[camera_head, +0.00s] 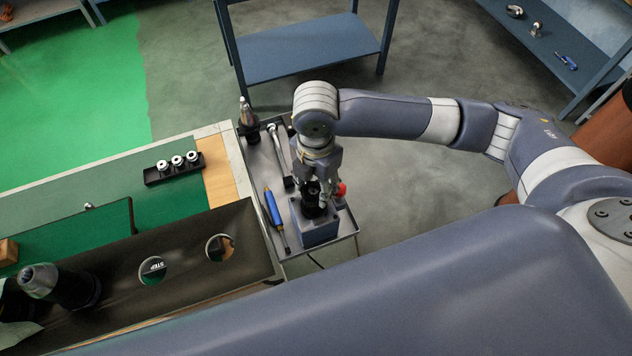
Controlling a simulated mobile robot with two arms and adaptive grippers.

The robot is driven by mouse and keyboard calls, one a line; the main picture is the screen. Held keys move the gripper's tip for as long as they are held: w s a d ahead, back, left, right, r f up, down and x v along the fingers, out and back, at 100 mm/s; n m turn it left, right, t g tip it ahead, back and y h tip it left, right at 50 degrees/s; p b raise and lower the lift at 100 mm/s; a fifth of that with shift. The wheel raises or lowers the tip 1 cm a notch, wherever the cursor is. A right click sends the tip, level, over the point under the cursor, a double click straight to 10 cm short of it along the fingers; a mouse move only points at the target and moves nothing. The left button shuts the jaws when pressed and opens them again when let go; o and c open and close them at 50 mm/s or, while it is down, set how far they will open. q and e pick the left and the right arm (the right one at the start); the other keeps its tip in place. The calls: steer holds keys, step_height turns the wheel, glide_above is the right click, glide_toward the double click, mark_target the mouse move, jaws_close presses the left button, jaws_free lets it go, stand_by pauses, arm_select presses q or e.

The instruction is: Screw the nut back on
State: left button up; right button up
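My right gripper (319,192) points down over the tooling cart (295,240), just above a blue block-shaped fixture (320,235). A dark round part (312,210), perhaps the nut or the holder it belongs on, sits at the top of the fixture by the fingertips. The fingers hide much of it, so I cannot tell whether they grip it. A tool holder with a metallic tip (247,118) stands upright at the cart's far left corner. My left gripper is not in view.
A ratchet-like wrench (279,150) and a blue-handled screwdriver (273,210) lie on the cart, left of the fixture. A red knob (341,189) is close to my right gripper. The workbench (225,150) adjoins on the left, with a black rack (160,176) of several metallic pieces.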

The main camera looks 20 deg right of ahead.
steer(key=m, duration=0.6)
steer(key=shift+s, duration=0.25)
steer(key=shift+f, duration=0.1)
steer(key=m, duration=0.6)
steer(key=shift+s, duration=0.2)
steer(key=m, duration=0.5)
steer(key=shift+s+a, duration=0.15)
steer(key=shift+s, duration=0.05)
steer(key=shift+m, duration=0.5)
